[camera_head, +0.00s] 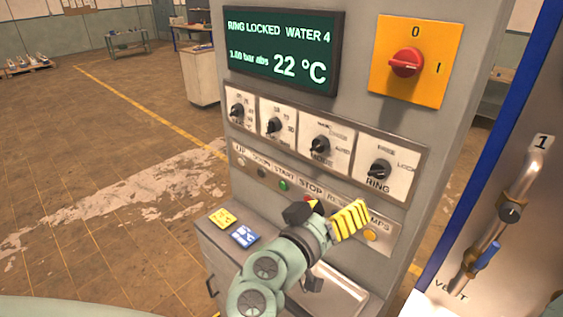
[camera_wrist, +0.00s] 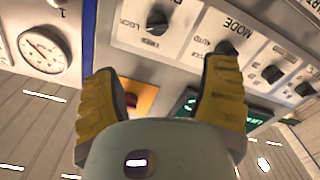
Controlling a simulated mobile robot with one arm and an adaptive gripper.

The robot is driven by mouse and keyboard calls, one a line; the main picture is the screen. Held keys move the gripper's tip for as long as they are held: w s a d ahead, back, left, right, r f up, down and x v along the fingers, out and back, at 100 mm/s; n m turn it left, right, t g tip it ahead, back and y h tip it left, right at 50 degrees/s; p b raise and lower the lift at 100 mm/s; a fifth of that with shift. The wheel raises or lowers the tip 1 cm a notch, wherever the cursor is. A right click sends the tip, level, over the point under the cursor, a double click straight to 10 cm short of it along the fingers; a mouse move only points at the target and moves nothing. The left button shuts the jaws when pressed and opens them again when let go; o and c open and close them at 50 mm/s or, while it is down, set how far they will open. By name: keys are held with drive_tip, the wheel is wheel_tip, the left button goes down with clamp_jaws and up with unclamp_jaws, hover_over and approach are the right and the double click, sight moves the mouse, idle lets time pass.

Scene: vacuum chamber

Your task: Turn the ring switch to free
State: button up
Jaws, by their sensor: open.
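The ring switch (camera_head: 379,170) is a black rotary knob on a white plate marked RING, at the right end of the knob row. LOCK is printed at its right and another label, hard to read, above it. The display (camera_head: 284,54) reads RING LOCKED. My gripper (camera_head: 335,211) is open and empty, below and left of the ring switch, in front of the button row. In the wrist view the ring switch (camera_wrist: 157,20) appears upside down at the top, beyond and between the yellow fingers (camera_wrist: 165,68), apart from them.
The MODE knob (camera_head: 320,146) and other knobs sit left of the ring switch. A red main switch (camera_head: 406,62) on a yellow plate is above. Buttons (camera_head: 284,184) run below. A blue-edged chamber side with a pipe valve (camera_head: 509,211) stands right. Floor at left is open.

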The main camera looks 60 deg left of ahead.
sight(378, 169)
drive_tip(key=p+x, duration=0.3)
drive_tip(key=x, duration=0.1)
drive_tip(key=p+x, duration=0.2)
drive_tip(key=x, duration=0.3)
drive_tip(key=r+p+x, duration=0.1)
drive_tip(key=p+x, duration=0.2)
drive_tip(key=x, duration=0.1)
drive_tip(key=shift+w+d+p, duration=0.1)
drive_tip(key=shift+w+p, duration=0.2)
drive_tip(key=shift+p, duration=0.05)
drive_tip(key=shift+w+f+p, duration=0.15)
drive_tip(key=shift+w+p, duration=0.25)
drive_tip(key=shift+w, duration=0.4)
drive_tip(key=shift+w+f, duration=0.1)
drive_tip(key=shift+w, duration=0.05)
drive_tip(key=shift+o, duration=0.3)
drive_tip(key=shift+a, duration=0.25)
drive_tip(key=c, duration=1.3)
drive_tip(key=shift+o, duration=0.2)
